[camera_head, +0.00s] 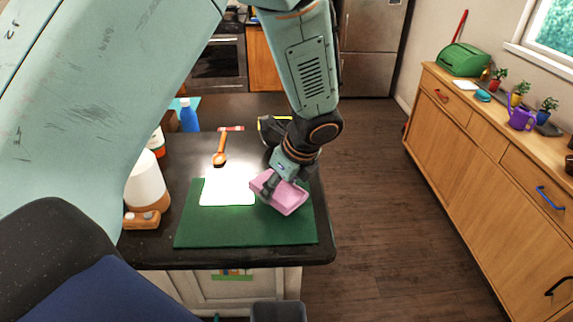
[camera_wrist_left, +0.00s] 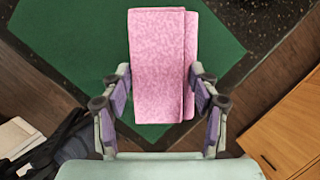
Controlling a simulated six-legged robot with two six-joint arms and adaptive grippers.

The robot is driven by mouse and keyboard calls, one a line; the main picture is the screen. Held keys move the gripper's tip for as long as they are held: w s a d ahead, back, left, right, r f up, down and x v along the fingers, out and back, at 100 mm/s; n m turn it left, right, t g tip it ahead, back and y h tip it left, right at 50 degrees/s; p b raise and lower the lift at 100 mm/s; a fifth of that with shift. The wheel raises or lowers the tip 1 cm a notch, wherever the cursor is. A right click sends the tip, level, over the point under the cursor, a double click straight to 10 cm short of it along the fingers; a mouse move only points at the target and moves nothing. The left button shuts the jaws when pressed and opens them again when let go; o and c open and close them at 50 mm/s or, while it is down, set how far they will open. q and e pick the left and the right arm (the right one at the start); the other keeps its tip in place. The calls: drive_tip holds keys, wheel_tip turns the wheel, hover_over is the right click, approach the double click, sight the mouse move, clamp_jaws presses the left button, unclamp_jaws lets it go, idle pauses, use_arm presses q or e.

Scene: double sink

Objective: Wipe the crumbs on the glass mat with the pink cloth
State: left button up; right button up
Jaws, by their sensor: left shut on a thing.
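The pink folded cloth (camera_head: 287,198) is between the fingers of my left gripper (camera_head: 269,186), over the right part of a green mat (camera_head: 240,230) on the dark counter. In the left wrist view the cloth (camera_wrist_left: 160,60) spans the space between the two fingers of the left gripper (camera_wrist_left: 160,92), with the green mat (camera_wrist_left: 70,45) behind it. I cannot tell whether the cloth touches the mat. A glaring white square (camera_head: 228,188) lies on the green mat, left of the cloth; it may be the glass mat. No crumbs can be made out. My right gripper is not in view.
A white jug (camera_head: 146,184), an orange-brown block (camera_head: 142,220) and a blue bottle (camera_head: 188,116) stand along the counter's left side. An orange spoon-like tool (camera_head: 221,150) lies behind the white square. A wooden cabinet (camera_head: 480,165) stands at the right across open floor.

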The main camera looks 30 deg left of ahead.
use_arm(q)
drive_tip(key=shift+a+r, duration=0.1)
drive_tip(key=shift+r, duration=0.4)
drive_tip(key=shift+w+d+r, duration=0.15)
drive_tip(key=shift+w+r, duration=0.15)
drive_tip(key=shift+r, duration=0.35)
drive_tip(key=shift+w+d+r, duration=0.1)
drive_tip(key=shift+w+r, duration=0.15)
drive_tip(key=shift+r, duration=0.4)
drive_tip(key=shift+s+r, duration=0.1)
drive_tip(key=shift+r, duration=0.3)
drive_tip(key=shift+s+a+r, duration=0.15)
drive_tip(key=shift+s+r, duration=0.25)
